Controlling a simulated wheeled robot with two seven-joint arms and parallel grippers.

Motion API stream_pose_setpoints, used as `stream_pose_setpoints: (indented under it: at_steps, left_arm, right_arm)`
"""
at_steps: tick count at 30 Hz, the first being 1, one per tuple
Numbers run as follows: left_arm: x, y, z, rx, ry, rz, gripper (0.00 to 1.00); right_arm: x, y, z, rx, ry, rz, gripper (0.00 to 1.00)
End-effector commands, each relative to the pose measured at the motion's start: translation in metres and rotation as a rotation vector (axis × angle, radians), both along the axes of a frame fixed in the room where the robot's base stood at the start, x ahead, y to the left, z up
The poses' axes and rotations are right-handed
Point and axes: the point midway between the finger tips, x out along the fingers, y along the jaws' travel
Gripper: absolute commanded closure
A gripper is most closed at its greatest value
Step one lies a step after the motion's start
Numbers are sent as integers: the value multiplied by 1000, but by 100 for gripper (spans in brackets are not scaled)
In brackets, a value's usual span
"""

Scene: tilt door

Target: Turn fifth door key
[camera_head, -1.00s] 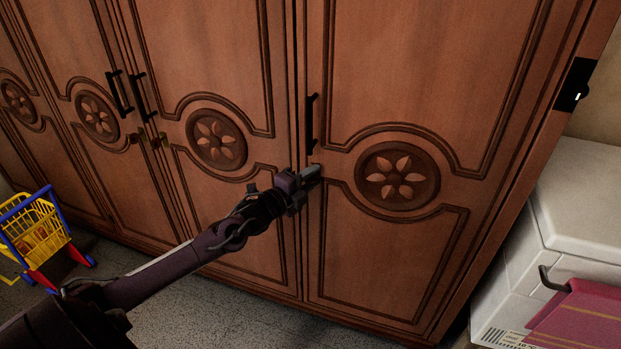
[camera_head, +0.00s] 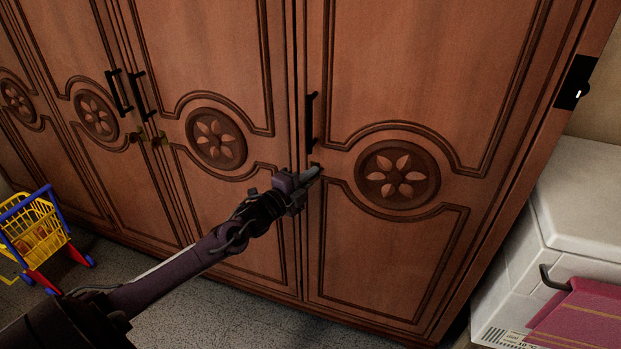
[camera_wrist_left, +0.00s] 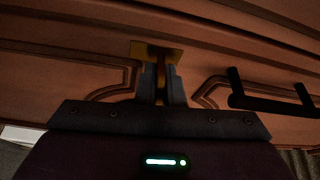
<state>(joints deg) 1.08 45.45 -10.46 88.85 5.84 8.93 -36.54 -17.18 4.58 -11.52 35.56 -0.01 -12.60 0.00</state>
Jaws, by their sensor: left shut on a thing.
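The rightmost wardrobe door (camera_head: 420,90) is brown wood with a carved flower medallion (camera_head: 397,176). It stands closed, with a black upright handle (camera_head: 311,122) near its left edge. My left gripper (camera_head: 313,172) is at the door's left edge, just below that handle. In the left wrist view my left gripper (camera_wrist_left: 162,85) has its two fingers closed around a brass-coloured key (camera_wrist_left: 161,72). Behind the key is a brass lock plate (camera_wrist_left: 156,50) on the door. The fingers mostly hide the key in the head view. My right gripper is not in view.
More closed doors extend left, with black handles (camera_head: 118,92) and brass keys (camera_head: 137,137). A toy shopping cart (camera_head: 38,235) stands on the floor at left. A white appliance (camera_head: 580,200) with a pink cloth (camera_head: 585,318) stands at right. The door handle (camera_wrist_left: 275,103) is close beside my left gripper.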

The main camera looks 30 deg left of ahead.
Motion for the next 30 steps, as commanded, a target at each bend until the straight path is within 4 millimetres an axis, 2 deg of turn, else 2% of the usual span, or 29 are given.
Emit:
stream_pose_setpoints:
  at_steps: [30]
  left_arm:
    - [0,0,-2,-928,-222,4,100]
  right_arm:
    - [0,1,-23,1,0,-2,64]
